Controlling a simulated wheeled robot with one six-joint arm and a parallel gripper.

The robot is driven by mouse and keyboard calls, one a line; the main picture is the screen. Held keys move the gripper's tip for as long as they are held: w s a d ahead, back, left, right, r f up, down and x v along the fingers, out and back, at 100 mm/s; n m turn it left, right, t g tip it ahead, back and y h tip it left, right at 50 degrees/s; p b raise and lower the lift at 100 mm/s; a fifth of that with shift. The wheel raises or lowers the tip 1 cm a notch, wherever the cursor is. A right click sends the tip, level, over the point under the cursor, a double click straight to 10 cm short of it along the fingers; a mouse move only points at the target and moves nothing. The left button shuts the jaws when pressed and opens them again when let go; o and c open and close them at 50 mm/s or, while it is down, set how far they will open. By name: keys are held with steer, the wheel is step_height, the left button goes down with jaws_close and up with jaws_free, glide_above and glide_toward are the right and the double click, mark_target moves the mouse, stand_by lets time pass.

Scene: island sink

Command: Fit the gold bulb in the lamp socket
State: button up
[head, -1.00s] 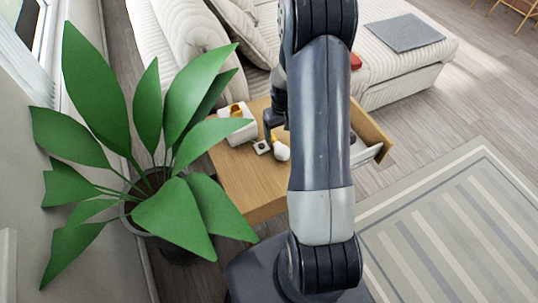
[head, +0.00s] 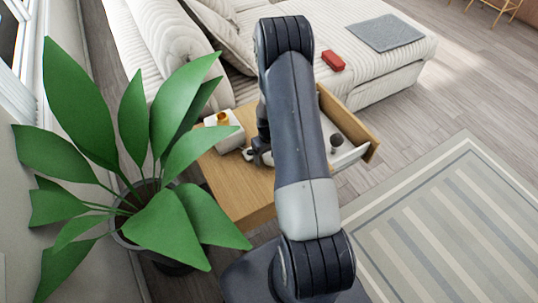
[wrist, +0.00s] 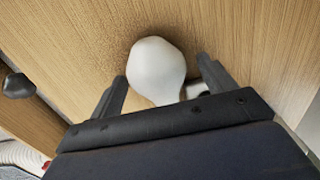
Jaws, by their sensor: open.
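A white, rounded bulb-like thing (wrist: 157,70) lies on the wooden table in the wrist view. My gripper (wrist: 165,84) is open, with its two dark fingers on either side of that thing; I cannot tell whether they touch it. A gold-amber thing (head: 222,118) shows at the white box (head: 235,138) on the table's left in the head view. A small pale piece (head: 248,154) lies beside my gripper, possibly the socket; its shape is unclear. My arm hides much of the tabletop there. No gold shows on the white thing in the wrist view.
The wooden table (head: 231,187) has an open drawer (head: 348,157) on its right with a dark knob-like thing (head: 336,139) in it. A large leafy plant (head: 130,150) overhangs the table's left. The sofa (head: 390,67) behind bears a red box (head: 333,61).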

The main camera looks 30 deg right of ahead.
steer(key=shift+f, duration=0.15)
steer(key=shift+c, duration=0.6)
steer(key=c, duration=1)
steer(key=r, duration=0.7)
steer(key=a+r, duration=0.1)
steer(key=r, duration=0.2)
steer(key=shift+w+r+p, duration=0.1)
steer(key=shift+r+p, duration=0.2)
steer(key=shift+r, duration=0.05)
steer(key=a+r+p, duration=0.5)
steer(key=a+r, duration=0.3)
steer(key=a, duration=0.4)
steer(key=shift+s+a, duration=0.25)
steer(key=shift+s, duration=0.05)
